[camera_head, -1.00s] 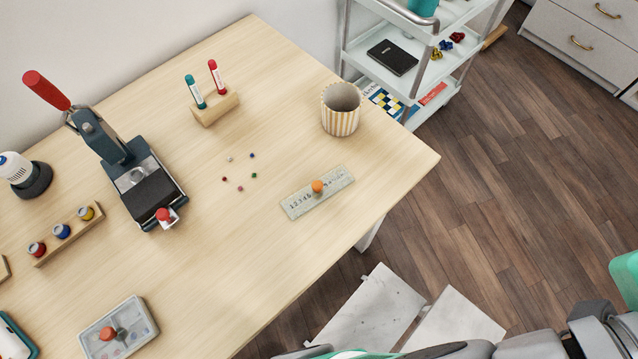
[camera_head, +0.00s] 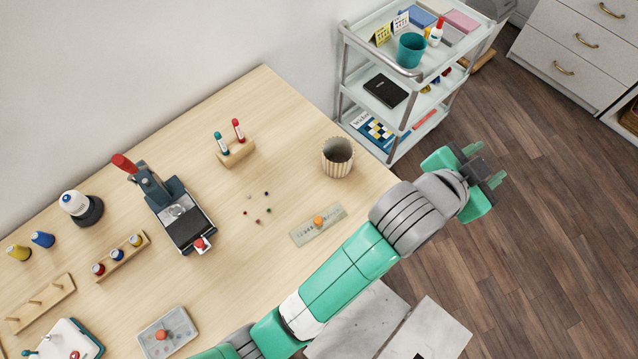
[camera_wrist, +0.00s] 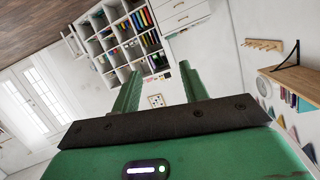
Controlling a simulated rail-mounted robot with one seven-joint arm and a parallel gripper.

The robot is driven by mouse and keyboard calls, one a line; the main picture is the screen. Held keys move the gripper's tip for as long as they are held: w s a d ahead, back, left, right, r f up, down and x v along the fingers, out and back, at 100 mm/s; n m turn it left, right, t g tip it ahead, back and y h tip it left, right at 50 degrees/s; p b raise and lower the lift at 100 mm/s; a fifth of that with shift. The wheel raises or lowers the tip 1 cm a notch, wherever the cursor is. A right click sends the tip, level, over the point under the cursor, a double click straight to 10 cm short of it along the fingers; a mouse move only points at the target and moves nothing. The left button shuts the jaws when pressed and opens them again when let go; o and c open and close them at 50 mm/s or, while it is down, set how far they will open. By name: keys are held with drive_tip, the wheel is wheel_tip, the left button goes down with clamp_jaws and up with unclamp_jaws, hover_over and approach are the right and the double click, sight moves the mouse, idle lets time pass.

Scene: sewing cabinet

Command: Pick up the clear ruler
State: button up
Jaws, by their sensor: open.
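The clear ruler (camera_head: 301,233) lies flat on the wooden table (camera_head: 275,110) near its right edge. It has dark markings and an orange knob (camera_head: 318,221) on top. My gripper (camera_head: 488,163) is past the table's right edge, over the floor, to the right of and apart from the ruler. Its two green fingers stand apart with nothing between them. They also show in the wrist view (camera_wrist: 160,90), pointing toward a far shelf. My forearm passes just beside the ruler's lower right end in the head view.
A striped cup (camera_head: 338,158) stands behind the ruler, with small beads (camera_head: 258,209) to its left. A press (camera_head: 178,215), a marker holder (camera_head: 236,153) and a lidded tray (camera_head: 167,335) are also on the table. A white cart (camera_head: 345,70) stands beyond the table's far right corner.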

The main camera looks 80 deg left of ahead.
drive_tip(key=s+a+f+n+g+p, duration=0.2)
drive_tip(key=s+a+f+g+p, duration=0.3)
drive_tip(key=s+a+f+p, duration=0.35)
drive_tip(key=n+g+h+p, duration=0.1)
drive_tip(key=g+h+p, duration=0.4)
drive_tip(key=p, duration=0.4)
approach(318, 220)
drive_tip(key=d+g+y, duration=0.1)
drive_tip(key=d, duration=0.1)
drive_tip(key=x, duration=0.3)
drive_tip(key=b+x, duration=0.1)
drive_tip(key=x, duration=0.2)
drive_tip(key=a+x, duration=0.1)
drive_tip(key=x, duration=0.1)
drive_tip(key=shift+w+a+f+b, duration=0.1)
drive_tip(key=shift+w+f+b, duration=0.2)
drive_tip(key=shift+w, duration=0.2)
drive_tip(key=shift+r, duration=0.1)
clamp_jaws()
